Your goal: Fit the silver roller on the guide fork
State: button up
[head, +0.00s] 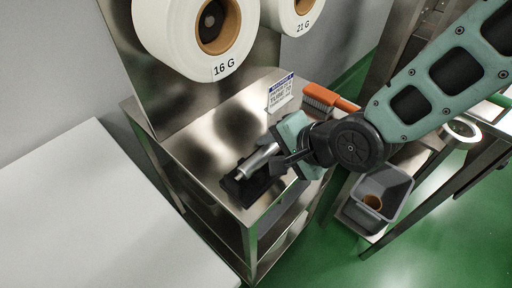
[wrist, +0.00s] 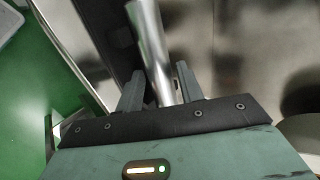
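The silver roller (head: 262,158) is a smooth metal cylinder. It lies slanted over a dark block (head: 240,188) at the front of the steel stand, which appears to be the guide fork. Whether the roller is seated in it cannot be told. My gripper (head: 284,160) is at the roller's right end. In the wrist view, the roller (wrist: 150,45) runs between the two fingers of my gripper (wrist: 160,75), with a narrow gap showing beside it. The fingers look open around it. The roller's near end is partly hidden by my gripper.
The steel stand top (head: 205,140) is mostly bare. White reels (head: 165,35) hang above. A grey bin (head: 385,190) is at right, a white surface (head: 85,215) at left.

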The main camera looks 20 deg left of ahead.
grip_shut()
